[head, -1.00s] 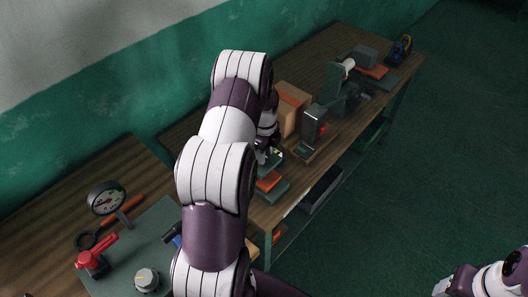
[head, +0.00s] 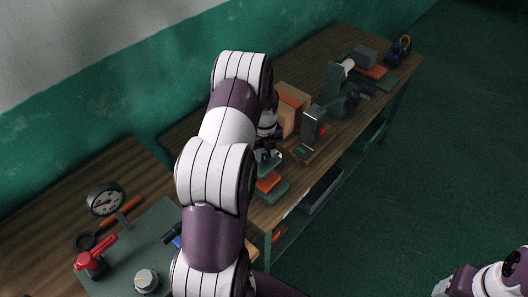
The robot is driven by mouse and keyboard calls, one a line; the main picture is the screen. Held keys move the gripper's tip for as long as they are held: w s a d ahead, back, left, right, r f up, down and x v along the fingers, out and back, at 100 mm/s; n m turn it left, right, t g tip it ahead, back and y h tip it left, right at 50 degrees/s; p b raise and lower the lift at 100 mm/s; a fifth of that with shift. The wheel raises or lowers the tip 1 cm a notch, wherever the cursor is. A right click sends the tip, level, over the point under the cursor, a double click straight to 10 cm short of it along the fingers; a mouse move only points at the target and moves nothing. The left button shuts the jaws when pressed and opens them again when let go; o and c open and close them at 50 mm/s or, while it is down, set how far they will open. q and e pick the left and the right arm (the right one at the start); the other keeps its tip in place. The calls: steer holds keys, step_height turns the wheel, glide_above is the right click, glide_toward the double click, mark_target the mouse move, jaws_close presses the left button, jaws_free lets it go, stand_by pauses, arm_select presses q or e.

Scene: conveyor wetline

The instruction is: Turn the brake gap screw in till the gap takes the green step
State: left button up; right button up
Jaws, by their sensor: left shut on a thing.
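My left gripper (head: 272,157) shows small and partly hidden behind my left arm, on the far bench. It is shut at a small dark green unit above an orange block (head: 267,181) and a green base (head: 274,193). What lies between the fingers is mostly hidden; by its place it is the brake gap screw. The gap itself and a green step cannot be made out at this size. Of my right arm only links show at the lower right corner; its fingers are out of view.
A green machine (head: 338,90) is farther back. On the near bench are a gauge (head: 106,199), a red valve (head: 92,263) and a knob (head: 147,281).

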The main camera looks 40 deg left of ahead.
mark_target(264, 155)
arm_select(q)
steer(key=shift+w+r, duration=0.2)
steer(key=o, duration=0.8)
steer(key=shift+o, duration=1.2)
steer(key=shift+s+f, duration=0.1)
steer(key=shift+r, duration=0.3)
step_height(264, 155, up, 12)
steer(key=b, duration=0.1)
steer(key=shift+b, duration=0.4)
